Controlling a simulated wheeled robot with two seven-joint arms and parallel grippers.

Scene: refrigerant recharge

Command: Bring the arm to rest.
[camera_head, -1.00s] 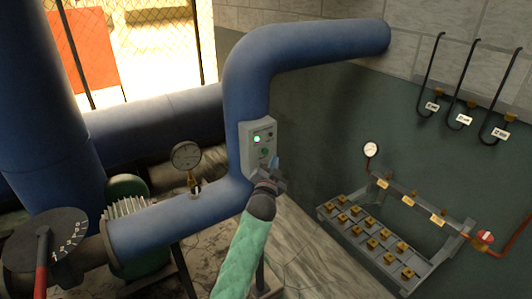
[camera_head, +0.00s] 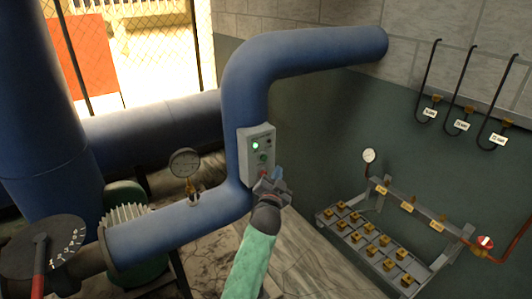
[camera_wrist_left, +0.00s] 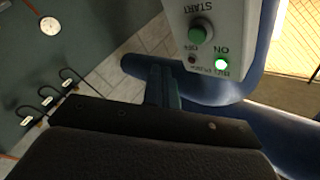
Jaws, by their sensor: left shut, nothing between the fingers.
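My left gripper (camera_head: 274,180) is shut and empty, just in front of and below the lower right part of the grey control box (camera_head: 254,140). A small gap or contact with the box cannot be told apart in the head view. The box has a lit light at its upper left, a green button and a red button near its lower edge. In the left wrist view the shut fingers (camera_wrist_left: 162,88) point toward the box (camera_wrist_left: 225,45), which appears upside down with a green START button and a lit ON light. My right gripper is not in view.
Blue pipes (camera_head: 310,49) run behind and beside the box. A dial gauge (camera_head: 185,163) stands on the lower pipe, and a lever dial (camera_head: 42,250) is at the lower left. A rack with brass fittings (camera_head: 372,237) and hanging hoses (camera_head: 459,110) is at right.

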